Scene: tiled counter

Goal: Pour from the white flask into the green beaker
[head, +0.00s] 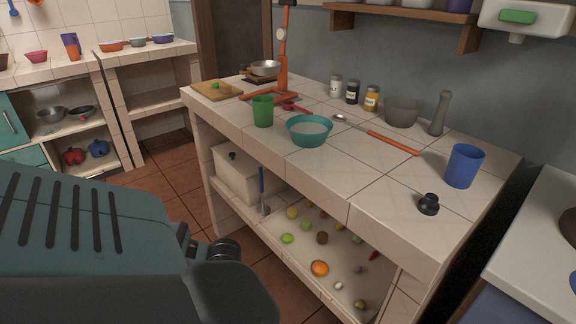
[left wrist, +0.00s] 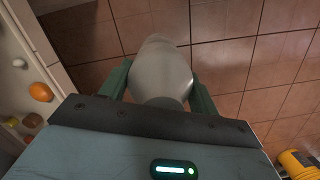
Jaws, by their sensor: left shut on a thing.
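The green beaker (head: 263,111) stands upright on the tiled counter, left of a teal bowl, in the head view. The white flask (left wrist: 160,68) shows in the left wrist view as a pale grey-white rounded body. My left gripper (left wrist: 160,85) is shut on it, one green finger on each side. The flask is over the floor tiles in that view, apart from the beaker. Its contents cannot be seen. In the head view my left arm fills the lower left, and the flask and fingers are not visible there. My right gripper is in neither view.
The teal bowl (head: 309,131) with pale contents sits beside the beaker. A blue cup (head: 464,166) and a black stopper-like piece (head: 428,204) are at the right. A spoon (head: 376,134) lies between. A red stand (head: 284,60) rises behind. The counter's front right is mostly clear.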

